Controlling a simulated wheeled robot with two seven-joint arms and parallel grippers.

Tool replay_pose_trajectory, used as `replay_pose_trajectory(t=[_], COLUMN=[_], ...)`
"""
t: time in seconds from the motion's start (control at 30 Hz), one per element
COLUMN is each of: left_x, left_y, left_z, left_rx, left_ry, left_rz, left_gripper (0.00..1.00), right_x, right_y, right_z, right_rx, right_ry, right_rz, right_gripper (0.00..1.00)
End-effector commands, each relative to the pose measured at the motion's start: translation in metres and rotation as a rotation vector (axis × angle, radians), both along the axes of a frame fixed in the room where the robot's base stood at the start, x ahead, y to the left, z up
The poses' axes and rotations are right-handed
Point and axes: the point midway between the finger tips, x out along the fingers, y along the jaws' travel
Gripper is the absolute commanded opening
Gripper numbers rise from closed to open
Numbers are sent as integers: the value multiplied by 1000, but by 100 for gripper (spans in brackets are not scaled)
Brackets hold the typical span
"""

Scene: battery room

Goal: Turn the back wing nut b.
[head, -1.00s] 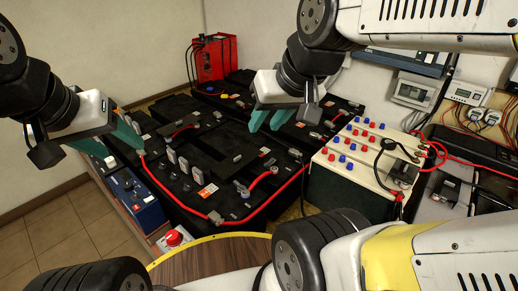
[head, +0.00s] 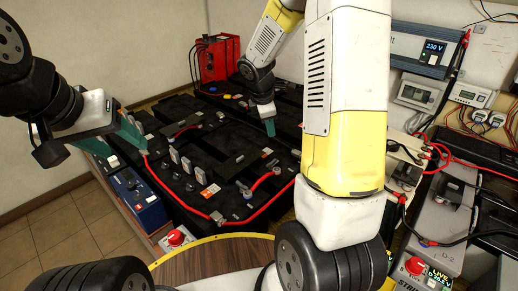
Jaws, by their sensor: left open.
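The black battery bank (head: 200,150) fills the middle of the head view, with grey terminal fittings too small to read as lettered wing nuts. I cannot single out back wing nut b; it may be hidden by my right gripper or arm. My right gripper (head: 269,128) points down over the back part of the bank, its teal fingers overlapping so the gap does not show. I cannot tell whether it touches anything. My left gripper (head: 127,142) is open at the bank's left edge, near a red cable (head: 166,186), with nothing visible in it.
A red box (head: 219,59) with cables stands at the back. A blue unit (head: 137,196) is at the left, and a red button (head: 175,238) at the front. My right arm covers much of the right side, including most of the cream battery (head: 404,150). Wall-mounted devices (head: 416,90) are behind.

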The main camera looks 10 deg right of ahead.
Motion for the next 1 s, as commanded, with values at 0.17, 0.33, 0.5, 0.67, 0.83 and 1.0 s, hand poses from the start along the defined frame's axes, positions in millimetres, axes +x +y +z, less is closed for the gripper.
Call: replay_pose_trajectory(t=[0.17,0.33,0.5,0.67,0.83,1.0], left_x=[0,0,0,0,0,0], left_y=[0,0,0,0,0,0], left_z=[0,0,0,0,0,0], left_rx=[0,0,0,0,0,0], left_ry=[0,0,0,0,0,0], left_rz=[0,0,0,0,0,0], left_gripper=[57,57,57,57,57,57], right_x=[34,51,58,61,66,72], right_y=[-3,-4,-4,-8,-17,-25], right_z=[-70,-123,-148,-162,-187,-210], right_rx=[-121,-198,-233,-238,-237,-236], right_ry=[115,198,237,243,244,242], right_rz=[274,486,590,606,604,603], right_gripper=[33,33,33,33,33,33])
